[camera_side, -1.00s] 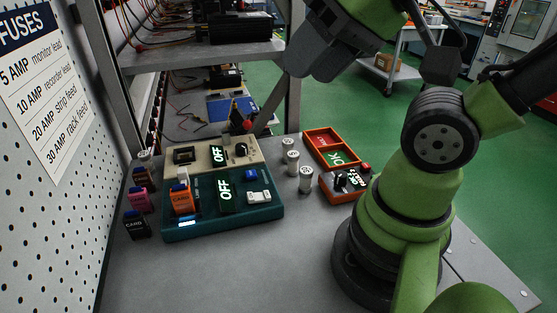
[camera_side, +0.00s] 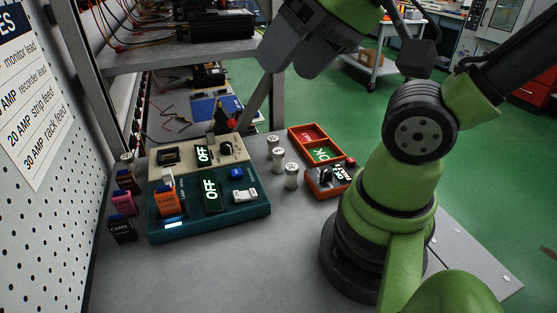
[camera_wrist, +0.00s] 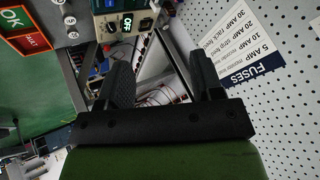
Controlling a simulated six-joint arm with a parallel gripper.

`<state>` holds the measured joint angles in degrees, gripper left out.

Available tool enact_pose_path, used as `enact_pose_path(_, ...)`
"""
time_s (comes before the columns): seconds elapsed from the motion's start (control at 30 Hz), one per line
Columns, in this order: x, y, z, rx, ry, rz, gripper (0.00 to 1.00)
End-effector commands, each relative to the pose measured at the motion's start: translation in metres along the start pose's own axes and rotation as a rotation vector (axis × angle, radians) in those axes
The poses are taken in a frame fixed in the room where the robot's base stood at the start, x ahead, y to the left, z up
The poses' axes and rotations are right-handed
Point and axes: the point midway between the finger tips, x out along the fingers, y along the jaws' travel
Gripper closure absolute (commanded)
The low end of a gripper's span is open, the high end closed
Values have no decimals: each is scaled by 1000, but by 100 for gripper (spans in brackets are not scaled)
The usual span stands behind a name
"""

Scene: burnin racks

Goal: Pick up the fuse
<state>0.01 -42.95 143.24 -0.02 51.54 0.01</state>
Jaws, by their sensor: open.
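Three small pale cylinders that look like fuses stand upright on the grey table: a far one (camera_side: 272,143), a middle one (camera_side: 278,160) and a near one (camera_side: 291,177). My gripper (camera_side: 293,60) is high above the back of the table, apart from the cylinders. In the wrist view its two dark fingers (camera_wrist: 160,66) are spread wide with nothing between them.
A teal device (camera_side: 225,222) and a cream device (camera_side: 184,158), both reading OFF, stand left of the cylinders. Coloured cards (camera_side: 122,228) stand at far left. An orange tray marked OK (camera_side: 310,133) and an orange-red tester (camera_side: 325,190) are at right. A FUSES sign (camera_wrist: 247,48) hangs on pegboard.

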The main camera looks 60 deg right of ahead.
Motion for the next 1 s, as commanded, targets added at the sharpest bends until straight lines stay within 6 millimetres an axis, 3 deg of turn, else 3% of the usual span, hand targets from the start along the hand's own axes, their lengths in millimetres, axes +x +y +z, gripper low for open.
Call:
enact_pose_path(0.17, 12, 19, -17, -6, 19, 110, 40)
enact_pose_path(0.4, 57, 102, -69, -125, 23, 441, 40)
enact_pose_path(0.53, 85, 148, -81, -229, -29, 513, 40)
enact_pose_path(0.73, 136, 203, -63, -357, -141, 425, 40)
enact_pose_path(1.0, 172, 224, -26, -401, -206, 222, 40)
